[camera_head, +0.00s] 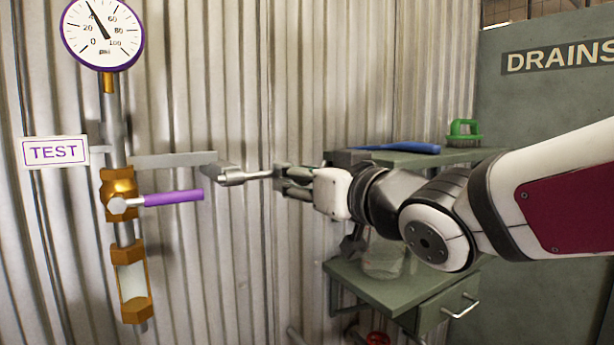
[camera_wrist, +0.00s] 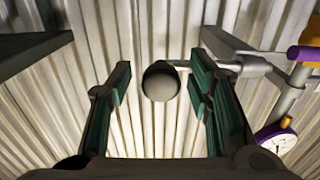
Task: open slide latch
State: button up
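A grey metal slide latch (camera_head: 232,176), with a cylindrical body and a thin rod, sits at the right end of a flat bar (camera_head: 175,160) from the pipe. The rod runs right to my gripper (camera_head: 282,178). In the wrist view a round grey knob (camera_wrist: 160,81) shows at the rod's end, between the green finger pads of my gripper (camera_wrist: 160,98). The pads stand apart, with gaps visible on both sides of the knob. The latch body (camera_wrist: 232,58) lies right of the knob there. In the head view the fingers hide the knob.
Left of the latch, a pipe carries a gauge (camera_head: 103,33), a purple-handled valve (camera_head: 172,198) and a TEST sign (camera_head: 53,151). A green shelf (camera_head: 350,158) and drawer unit (camera_head: 432,318) stand behind and below my arm. Corrugated wall lies close behind.

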jog(key=v, duration=1.2)
dwell(0.3)
jog(key=s+d+f+m+g+h+p, duration=0.2)
jog(key=s+d+f+m+h+p, duration=0.15)
jog(key=d, duration=0.25)
jog(key=s+d+f+m+g+h+p, duration=0.25)
jog(key=d+h+p, duration=0.2)
jog(key=d, duration=0.25)
jog(key=s+f+g+h+p, duration=0.1)
jog(key=s+f+g, duration=0.1)
jog(key=s, duration=0.5)
jog(key=s+d+f+g+h+p, duration=0.1)
jog(key=s+f+g+p, duration=0.1)
jog(key=s+g, duration=0.2)
jog(key=s, duration=0.3)
jog(key=shift+d+f+m, duration=0.25)
jog(key=shift+f+m, duration=0.15)
jog(key=shift+s, duration=0.1)
